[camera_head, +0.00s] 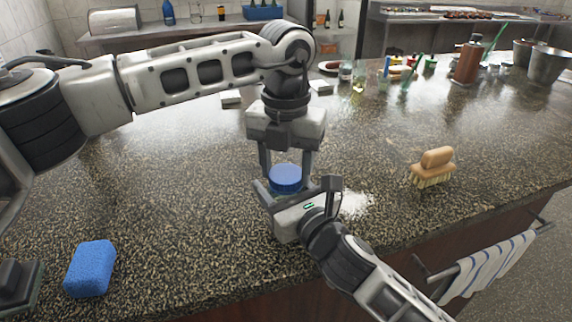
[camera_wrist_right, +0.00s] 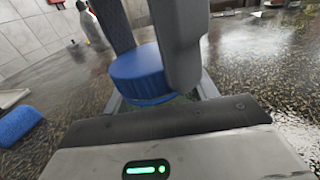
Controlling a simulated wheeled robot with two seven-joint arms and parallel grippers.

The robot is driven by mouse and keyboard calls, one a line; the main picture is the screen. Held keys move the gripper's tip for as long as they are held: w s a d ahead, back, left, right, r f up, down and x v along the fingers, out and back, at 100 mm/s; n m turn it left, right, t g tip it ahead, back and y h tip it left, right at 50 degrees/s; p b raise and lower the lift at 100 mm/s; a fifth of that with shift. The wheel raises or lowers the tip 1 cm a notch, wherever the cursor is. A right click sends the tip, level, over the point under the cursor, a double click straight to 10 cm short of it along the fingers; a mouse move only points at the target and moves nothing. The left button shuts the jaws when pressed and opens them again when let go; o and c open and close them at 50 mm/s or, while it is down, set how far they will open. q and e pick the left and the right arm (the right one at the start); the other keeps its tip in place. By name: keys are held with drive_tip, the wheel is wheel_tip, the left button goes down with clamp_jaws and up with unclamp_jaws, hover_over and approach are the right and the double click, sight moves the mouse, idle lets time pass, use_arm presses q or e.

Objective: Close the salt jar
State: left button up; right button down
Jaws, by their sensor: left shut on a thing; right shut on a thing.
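The salt jar's blue lid (camera_head: 285,176) shows between my two grippers in the head view; it also shows in the right wrist view (camera_wrist_right: 139,73). My left gripper (camera_head: 286,166) points down from above with its fingers at the sides of the lid, shut on it. My right gripper (camera_head: 288,191) comes in from the front right, low at the counter, shut on the salt jar (camera_head: 271,187) beneath the lid. Most of the jar is hidden by my right gripper. I cannot tell whether the lid is seated fully on the jar.
A blue sponge (camera_head: 91,268) lies at the front left of the speckled counter (camera_head: 180,220). A wooden brush (camera_head: 433,166) lies to the right. Bottles, a brown dispenser (camera_head: 467,61) and metal pots (camera_head: 548,65) stand at the back right. A striped towel (camera_head: 487,272) hangs below the front edge.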

use_arm(q)
drive_tip(key=m, duration=0.7)
drive_tip(key=shift+m, duration=0.3)
drive_tip(key=m, duration=0.4)
drive_tip(key=shift+m, duration=0.3)
drive_tip(key=m, duration=0.4)
drive_tip(key=o, duration=1.2)
drive_tip(key=shift+c, duration=0.2)
drive_tip(key=shift+r, duration=0.1)
wheel_tip(320, 180, up, 12)
use_arm(e)
drive_tip(key=shift+c, duration=1.9)
unclamp_jaws()
drive_tip(key=shift+s, duration=0.1)
